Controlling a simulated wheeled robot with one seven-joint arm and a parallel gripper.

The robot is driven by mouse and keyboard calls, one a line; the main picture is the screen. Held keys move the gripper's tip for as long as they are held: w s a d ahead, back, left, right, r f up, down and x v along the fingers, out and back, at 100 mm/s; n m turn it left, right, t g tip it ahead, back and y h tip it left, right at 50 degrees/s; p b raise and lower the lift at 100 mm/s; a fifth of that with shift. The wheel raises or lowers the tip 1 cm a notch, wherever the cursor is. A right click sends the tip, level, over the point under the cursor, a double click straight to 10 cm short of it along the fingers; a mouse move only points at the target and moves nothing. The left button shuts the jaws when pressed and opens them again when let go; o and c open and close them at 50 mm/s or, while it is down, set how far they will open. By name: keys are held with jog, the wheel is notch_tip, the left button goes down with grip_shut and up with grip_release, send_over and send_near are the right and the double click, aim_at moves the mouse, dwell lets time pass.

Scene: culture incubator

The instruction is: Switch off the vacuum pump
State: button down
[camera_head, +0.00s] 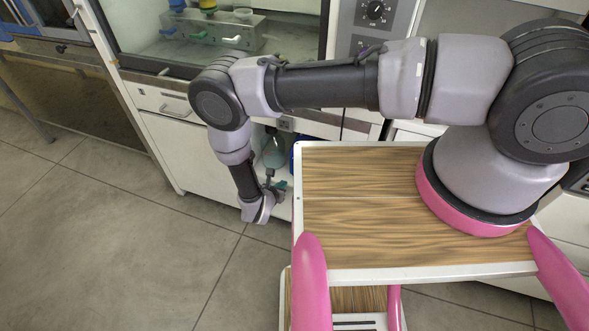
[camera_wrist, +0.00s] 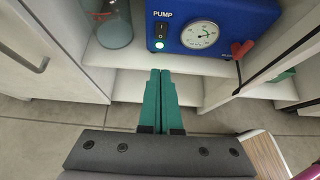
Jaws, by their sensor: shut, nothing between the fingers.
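The vacuum pump (camera_wrist: 187,40) is a blue box labelled PUMP on a white shelf in the wrist view. On its front are a black rocker switch (camera_wrist: 161,30), a lit whitish-green lamp (camera_wrist: 160,45) below the switch, and a round gauge (camera_wrist: 200,36). In the head view only a sliver of blue shows beside my wood-topped base. My gripper (camera_wrist: 160,72) has green fingers, shut together and empty, pointing at the shelf just below the pump front. The fingertips are apart from the switch. The gripper also shows small in the head view (camera_head: 279,186).
A glass bottle (camera_wrist: 108,25) stands left of the pump; it also shows in the head view (camera_head: 273,152). A red knob (camera_wrist: 242,49) sits at the pump's lower right. White cabinet doors (camera_wrist: 55,50) flank the opening. Grey floor (camera_head: 120,230) is clear to the left.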

jog(key=w+r+x, duration=0.1)
jog(key=x, duration=1.2)
jog(key=shift+w+d, duration=0.2)
jog(key=shift+d, duration=0.05)
jog(key=shift+r, duration=0.1)
jog(key=shift+w, duration=0.2)
jog(key=shift+r, duration=0.75)
